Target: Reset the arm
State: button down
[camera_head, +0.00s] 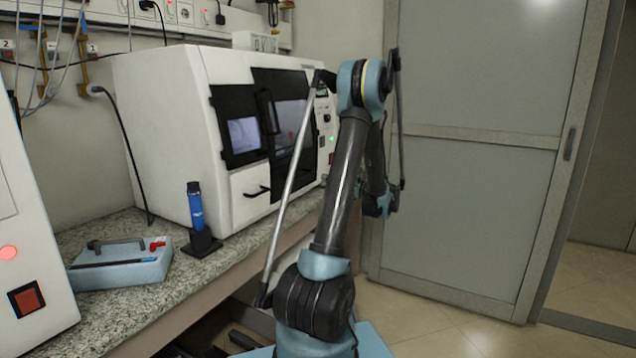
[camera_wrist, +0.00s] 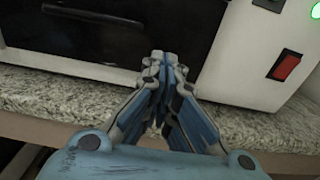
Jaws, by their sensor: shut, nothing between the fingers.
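My gripper (camera_wrist: 157,58) shows in the wrist view with its fingers shut together and nothing between them. It is in front of the granite worktop's edge, facing the white machine (camera_wrist: 262,50) with its dark front and red switch. In the head view, my arm rises from the lower middle and bends at a joint near the top centre. The far part of the arm hangs down behind the upright link, and my gripper is hidden there.
The white machine (camera_head: 165,105) stands on the granite worktop (camera_head: 125,315). A blue bottle (camera_head: 195,210) in a black stand and a light-blue box (camera_head: 120,272) are in front of it. A grey door (camera_head: 475,170) is at the right. Tiled floor (camera_head: 430,320) lies clear before it.

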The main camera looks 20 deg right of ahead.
jog(key=v, duration=0.7)
jog(key=shift+s+d, duration=0.2)
jog(key=shift+s, duration=0.1)
jog(key=shift+a, duration=0.15)
jog(key=s+a+r+n+g+h, duration=0.1)
jog(key=a+r+n+g, duration=0.15)
jog(key=a, duration=0.45)
jog(key=s+a+r+n+g, duration=0.1)
jog(key=a+n+g, duration=0.15)
jog(key=a, duration=0.45)
jog(key=s+a+f+n+g+h, duration=0.2)
jog(key=s+a+n+g+h, duration=0.15)
jog(key=s+a+n, duration=0.65)
jog(key=s+a+f+n+g+h, duration=0.4)
jog(key=s+a, duration=0.4)
jog(key=s, duration=0.4)
jog(key=s+d+f+n+h, duration=0.2)
jog(key=s+f+n+h, duration=0.1)
jog(key=s+f+n, duration=0.4)
jog(key=s+n, duration=0.2)
jog(key=s, duration=0.2)
jog(key=shift+f+t+h, duration=0.3)
jog(key=shift+t+h, duration=0.05)
